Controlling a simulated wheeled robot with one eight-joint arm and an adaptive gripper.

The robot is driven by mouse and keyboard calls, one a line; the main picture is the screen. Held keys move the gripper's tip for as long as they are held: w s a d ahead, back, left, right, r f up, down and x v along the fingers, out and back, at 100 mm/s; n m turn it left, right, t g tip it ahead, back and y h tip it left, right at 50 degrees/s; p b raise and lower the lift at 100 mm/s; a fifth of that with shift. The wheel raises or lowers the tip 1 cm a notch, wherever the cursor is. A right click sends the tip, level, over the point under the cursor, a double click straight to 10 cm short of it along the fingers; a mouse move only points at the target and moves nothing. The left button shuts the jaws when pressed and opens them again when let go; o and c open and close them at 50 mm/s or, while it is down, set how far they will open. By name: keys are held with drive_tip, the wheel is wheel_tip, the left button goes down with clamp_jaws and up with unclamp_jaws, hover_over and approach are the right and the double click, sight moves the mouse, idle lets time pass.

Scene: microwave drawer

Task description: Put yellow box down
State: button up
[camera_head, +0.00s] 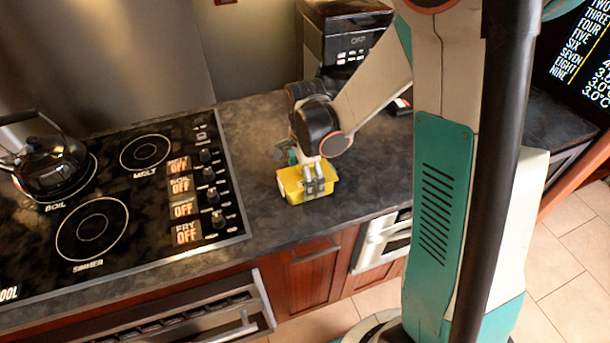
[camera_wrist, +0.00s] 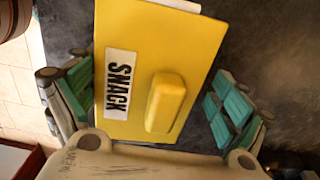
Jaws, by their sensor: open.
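The yellow box (camera_head: 292,183) rests on the dark countertop, right of the stove, near the counter's front edge. In the wrist view the yellow box (camera_wrist: 140,75) fills the middle, with a white SNACK label and a raised yellow grip on its face. My gripper (camera_head: 314,180) is at the box in the head view. In the wrist view my gripper (camera_wrist: 155,100) is open, with one teal-padded finger on each side of the box. The right finger stands apart from the box; the left finger is close to its edge, and contact there is unclear.
A black stove (camera_head: 120,190) with knobs lies to the left, with a kettle (camera_head: 45,165) on it. A black coffee machine (camera_head: 345,30) stands behind. The counter (camera_head: 245,130) between stove and box is clear. An oven drawer with a handle (camera_head: 215,325) sits below the counter.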

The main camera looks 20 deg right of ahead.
wheel_tip(320, 180, up, 12)
drive_tip(key=p, duration=0.3)
drive_tip(key=shift+s+r, duration=0.1)
drive_tip(key=shift+r, duration=0.15)
drive_tip(key=s+r+n+t, duration=0.7)
drive_tip(key=s+r+n, duration=0.3)
drive_tip(key=s+n, duration=0.4)
drive_tip(key=shift+s+r+n, duration=0.25)
drive_tip(key=shift+s+n, duration=0.15)
drive_tip(key=shift+n, duration=1.6)
